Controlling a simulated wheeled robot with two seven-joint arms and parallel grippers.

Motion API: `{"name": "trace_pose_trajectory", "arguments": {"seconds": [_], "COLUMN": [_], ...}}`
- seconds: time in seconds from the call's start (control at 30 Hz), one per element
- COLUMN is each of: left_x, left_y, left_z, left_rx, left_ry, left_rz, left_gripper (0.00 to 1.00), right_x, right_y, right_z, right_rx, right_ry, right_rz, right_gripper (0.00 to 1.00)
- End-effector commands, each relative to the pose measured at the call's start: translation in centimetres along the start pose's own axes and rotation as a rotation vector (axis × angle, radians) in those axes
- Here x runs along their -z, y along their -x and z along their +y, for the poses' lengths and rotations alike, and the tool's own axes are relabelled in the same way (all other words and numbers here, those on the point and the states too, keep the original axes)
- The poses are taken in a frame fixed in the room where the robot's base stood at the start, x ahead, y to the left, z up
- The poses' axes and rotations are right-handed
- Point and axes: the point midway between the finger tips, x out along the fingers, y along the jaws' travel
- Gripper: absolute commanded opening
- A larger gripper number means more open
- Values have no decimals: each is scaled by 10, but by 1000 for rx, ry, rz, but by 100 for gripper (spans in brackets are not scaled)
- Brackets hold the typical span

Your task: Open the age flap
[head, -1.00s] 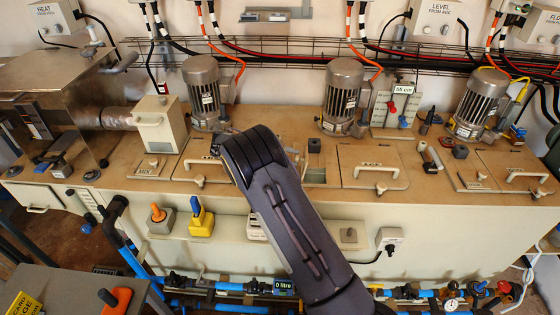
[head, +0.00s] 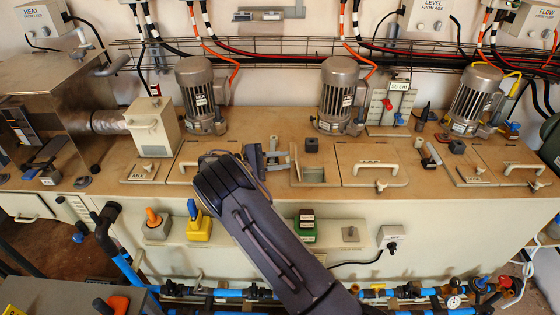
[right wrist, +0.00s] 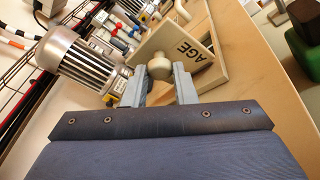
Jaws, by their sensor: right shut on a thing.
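The age flap (right wrist: 190,50) is a small beige plate marked AGE, with a round pale knob (right wrist: 159,68). In the right wrist view my right gripper (right wrist: 160,84) has its two grey fingers on either side of the knob, shut on it. The plate stands tilted against the bench top. In the head view my right gripper (head: 273,160) is at the left side of a square opening (head: 314,175) in the bench top. My left gripper is not in view.
A large lid with a white handle (head: 378,172) lies flat to the right of the opening. Motors (head: 341,95) stand behind, and a small dark block (head: 311,145) sits at the opening's back. A green switch box (head: 306,226) is on the front face.

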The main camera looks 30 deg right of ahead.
Motion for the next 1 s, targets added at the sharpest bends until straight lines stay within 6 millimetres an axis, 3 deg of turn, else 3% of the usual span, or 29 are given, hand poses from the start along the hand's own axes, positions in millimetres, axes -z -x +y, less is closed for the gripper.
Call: {"name": "trace_pose_trajectory", "arguments": {"seconds": [0.13, 0.17, 0.3, 0.67, 1.0], "left_x": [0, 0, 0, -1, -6], "left_y": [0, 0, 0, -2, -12], "left_z": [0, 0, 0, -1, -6], "left_rx": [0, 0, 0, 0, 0], "left_ry": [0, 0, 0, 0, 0], "left_rz": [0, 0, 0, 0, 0], "left_gripper": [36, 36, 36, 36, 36], "right_x": [0, 0, 0, 1, 2], "right_y": [0, 0, 0, 7, 62], "right_z": [0, 0, 0, -1, -1], "right_rx": [-1, -1, 0, 0, -2], "right_ry": [0, 0, 0, -1, -2], "right_rz": [2, 3, 2, 2, 4], "right_gripper": [0, 28, 46, 46, 46]}}
